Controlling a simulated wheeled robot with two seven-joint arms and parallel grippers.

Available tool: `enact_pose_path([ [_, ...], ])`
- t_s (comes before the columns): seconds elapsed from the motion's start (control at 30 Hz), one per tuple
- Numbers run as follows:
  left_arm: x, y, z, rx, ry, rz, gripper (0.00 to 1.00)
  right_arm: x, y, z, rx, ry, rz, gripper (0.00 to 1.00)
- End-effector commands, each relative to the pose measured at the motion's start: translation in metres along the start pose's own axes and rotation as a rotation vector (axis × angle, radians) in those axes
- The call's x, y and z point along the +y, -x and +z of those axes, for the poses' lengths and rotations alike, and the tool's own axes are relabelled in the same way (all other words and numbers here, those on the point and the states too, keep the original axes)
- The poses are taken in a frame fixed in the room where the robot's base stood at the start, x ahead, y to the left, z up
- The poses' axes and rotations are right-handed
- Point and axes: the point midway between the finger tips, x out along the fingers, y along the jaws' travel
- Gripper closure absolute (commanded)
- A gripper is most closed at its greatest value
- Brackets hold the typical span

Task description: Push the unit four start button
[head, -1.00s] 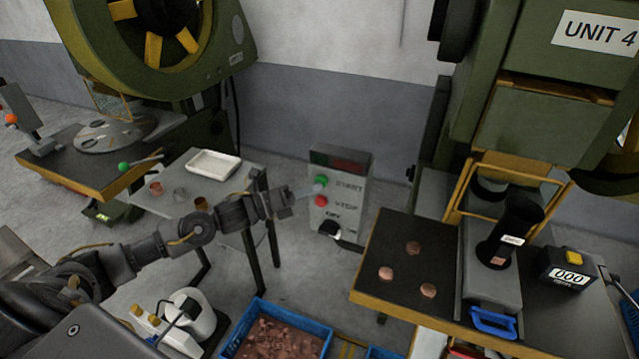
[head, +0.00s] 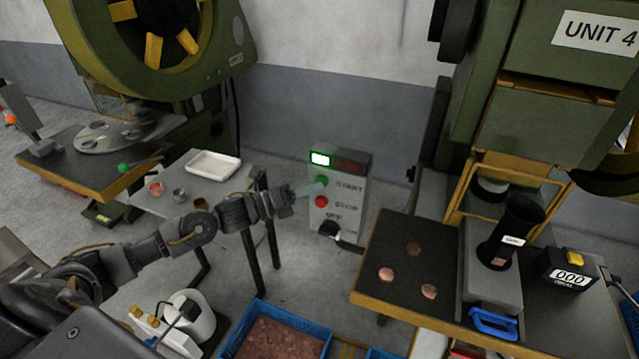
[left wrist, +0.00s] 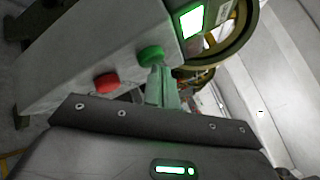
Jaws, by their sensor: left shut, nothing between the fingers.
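The grey control box (head: 350,190) stands on the floor between the two machines, left of the press labelled UNIT 4 (head: 598,33). Its green START button (head: 322,181) sits above a red STOP button (head: 321,201), with a black knob (head: 330,228) below. An indicator (head: 320,159) at its top is lit bright green. My left gripper (head: 318,188) is shut and empty, its tips at the START button. In the left wrist view the closed fingers (left wrist: 160,85) reach up to the green button (left wrist: 151,55), seemingly touching it; the red button (left wrist: 106,80) is apart from them. My right gripper is not in view.
A worktable (head: 390,240) with copper discs, a black chute (head: 512,228) and a counter (head: 568,270) reading 000 stands to the right. A small table (head: 225,187) with a white tray (head: 213,164) is at left. A blue crate (head: 252,309) sits on the floor in front.

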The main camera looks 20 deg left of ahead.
Motion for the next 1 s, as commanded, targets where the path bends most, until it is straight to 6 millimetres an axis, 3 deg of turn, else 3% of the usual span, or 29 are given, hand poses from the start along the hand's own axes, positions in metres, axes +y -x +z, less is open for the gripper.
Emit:
enact_pose_path([
  [0.67, -0.009, 0.012, -0.009, 0.000, 0.000, 0.001, 1.00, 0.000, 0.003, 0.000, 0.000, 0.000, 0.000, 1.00],
  [1.0, -0.025, 0.035, -0.025, 0.002, 0.001, 0.001, 1.00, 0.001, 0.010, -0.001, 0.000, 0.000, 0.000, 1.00],
])
